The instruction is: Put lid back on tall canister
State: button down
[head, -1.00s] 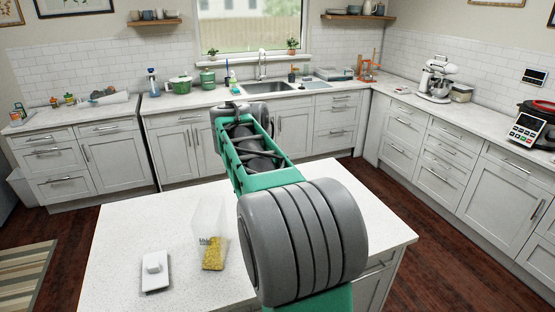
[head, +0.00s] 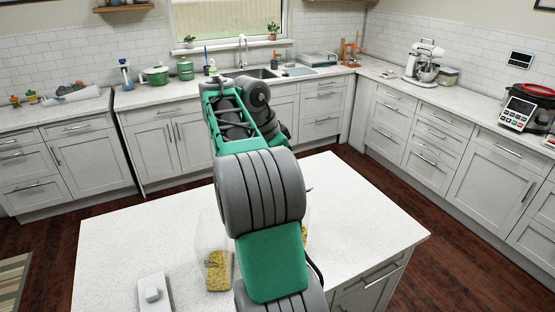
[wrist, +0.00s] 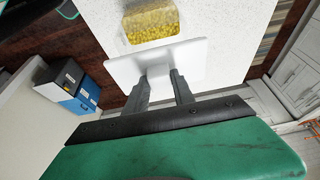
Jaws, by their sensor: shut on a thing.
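My gripper (wrist: 160,78) is shut on a white square lid (wrist: 182,57) in the wrist view, with the lid's raised part between the fingers. A clear canister with yellow contents (wrist: 150,24) shows just beyond the lid, which overlaps its near edge; I cannot tell whether they touch. In the head view a clear canister with yellow contents (head: 218,272) stands on the island, left of my arm. A sliver of another yellow-filled container (head: 305,236) shows right of my arm. A second white lid with a knob (head: 153,292) lies on the island. My arm hides the gripper there.
The white island top (head: 120,240) is clear at its left and far right. Wall counters hold a green pot (head: 155,76), a stand mixer (head: 424,62) and a red-lidded cooker (head: 530,106). Blue and dark boxes (wrist: 72,88) show in the wrist view.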

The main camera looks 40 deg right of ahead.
jog(key=shift+a+f, duration=0.15)
jog(key=shift+f, duration=0.05)
jog(key=shift+s+f, duration=0.2)
jog(key=shift+f, duration=0.05)
jog(key=b+x, duration=0.3)
jog(key=shift+w+a+f, duration=0.1)
jog(key=shift+a+f, duration=0.1)
jog(key=shift+f, duration=0.05)
jog(key=shift+f+b, duration=0.65)
jog(key=shift+f, duration=0.05)
jog(key=shift+a, duration=0.3)
jog(key=shift+f, duration=0.25)
jog(key=shift+f, duration=0.2)
jog(key=shift+f+b, duration=0.3)
jog(key=shift+b, duration=0.15)
dwell(0.4)
